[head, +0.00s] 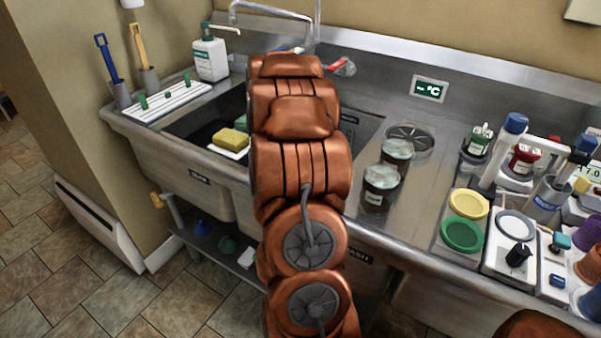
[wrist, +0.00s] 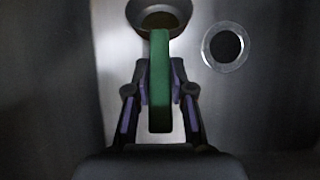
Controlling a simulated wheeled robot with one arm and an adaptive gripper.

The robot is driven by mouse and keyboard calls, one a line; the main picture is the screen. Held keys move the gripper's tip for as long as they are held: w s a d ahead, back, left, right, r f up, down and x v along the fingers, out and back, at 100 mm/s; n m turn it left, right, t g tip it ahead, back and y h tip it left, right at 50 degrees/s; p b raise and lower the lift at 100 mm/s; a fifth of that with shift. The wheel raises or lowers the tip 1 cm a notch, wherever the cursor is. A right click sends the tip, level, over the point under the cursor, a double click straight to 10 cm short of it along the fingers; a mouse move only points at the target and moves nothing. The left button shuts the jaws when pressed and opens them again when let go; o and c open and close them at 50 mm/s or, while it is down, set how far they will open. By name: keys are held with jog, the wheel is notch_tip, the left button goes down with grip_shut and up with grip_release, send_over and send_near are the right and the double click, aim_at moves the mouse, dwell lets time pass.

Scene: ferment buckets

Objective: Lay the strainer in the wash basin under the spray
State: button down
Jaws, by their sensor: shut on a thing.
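My gripper (wrist: 160,88) is shut on the green handle of the strainer (wrist: 160,112) in the wrist view. The strainer's round metal bowl shows beyond the handle at the top edge, partly cut off. Below it is a grey metal surface with a round drain (wrist: 226,46) to the right of the bowl; whether the strainer touches this surface I cannot tell. In the head view my arm hides my gripper, the strainer and most of the wash basin (head: 365,128). A spray head with a red part (head: 342,67) shows beside the arm, below the tap (head: 270,8).
A soap bottle (head: 210,58) and a white rack (head: 165,98) stand at the left. Two jars (head: 381,188) stand right of the arm. Bottles, lids and instruments crowd the right counter.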

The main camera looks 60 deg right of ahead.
jog(key=shift+f, duration=0.3)
jog(key=c, duration=0.9)
grip_release()
jog(key=o, duration=0.9)
jog(key=shift+r, duration=0.1)
jog(key=shift+s+a+r+p, duration=0.1)
jog(key=shift+a+r+p, duration=0.3)
jog(key=shift+r+p, duration=1.1)
jog(key=shift+w+a+r+p, duration=0.1)
jog(key=shift+a+r+p, duration=0.35)
jog(key=shift+r+p, duration=1.05)
jog(key=shift+s+a+r+p, duration=0.1)
jog(key=shift+a+r+p, duration=0.3)
jog(key=shift+r+p, duration=1.1)
jog(key=shift+r, duration=0.1)
